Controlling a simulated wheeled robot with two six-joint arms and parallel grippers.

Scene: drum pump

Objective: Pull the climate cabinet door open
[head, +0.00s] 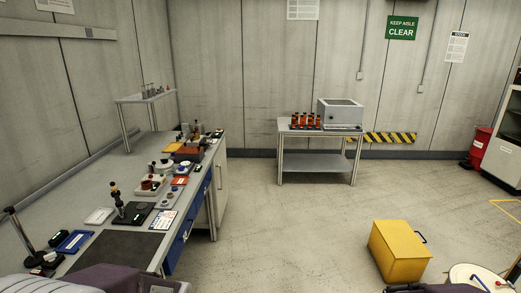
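A grey box-shaped cabinet (340,113) stands on a small table (296,131) against the back wall. It is the likeliest climate cabinet, but no label on it can be read. It looks closed; its door and handle are too small to make out. A pale door (220,183) with an upright handle also shows at the end of the left workbench; I cannot tell what it belongs to. Parts of my arms show at the bottom edge, but neither gripper can be made out. Both are far from the grey cabinet.
Orange-red bottles (304,121) stand left of the cabinet. The long workbench (78,207) at left is crowded with small equipment. A yellow box (400,252) with a black handle and a round pale top (462,273) are at lower right. The middle floor is clear.

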